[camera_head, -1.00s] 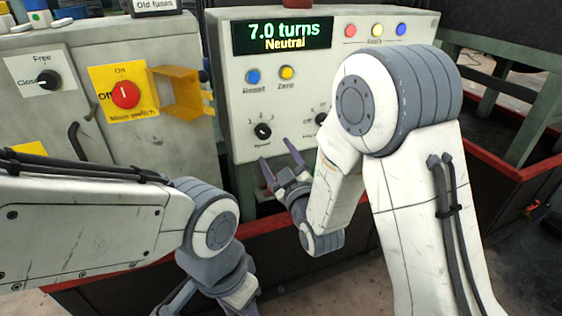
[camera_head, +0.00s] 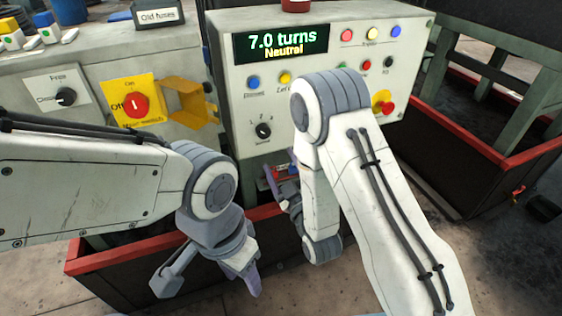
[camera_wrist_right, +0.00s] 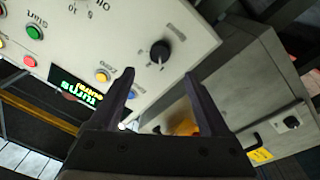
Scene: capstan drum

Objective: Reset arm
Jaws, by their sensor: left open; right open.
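My left gripper (camera_head: 212,280) is open and empty, low in the head view, in front of the red-rimmed dark box. My right gripper (camera_head: 279,186) is just below the control panel (camera_head: 225,85), partly hidden by its own arm. In the right wrist view its two dark fingers (camera_wrist_right: 160,76) are apart with nothing between them. They point toward the panel's black selector knob (camera_wrist_right: 160,50), and I see no contact. The panel display (camera_head: 281,43) reads "7.0 turns" and "Neutral". A blue button (camera_head: 253,82) and a yellow button (camera_head: 285,77) sit below it.
Left of the panel, a grey cabinet carries a red rotary switch (camera_head: 136,104) on a yellow plate with an open yellow cover (camera_head: 190,101). A red stop button (camera_head: 387,107) is at the panel's right. Red-rimmed dark boxes (camera_head: 480,140) stand below and right.

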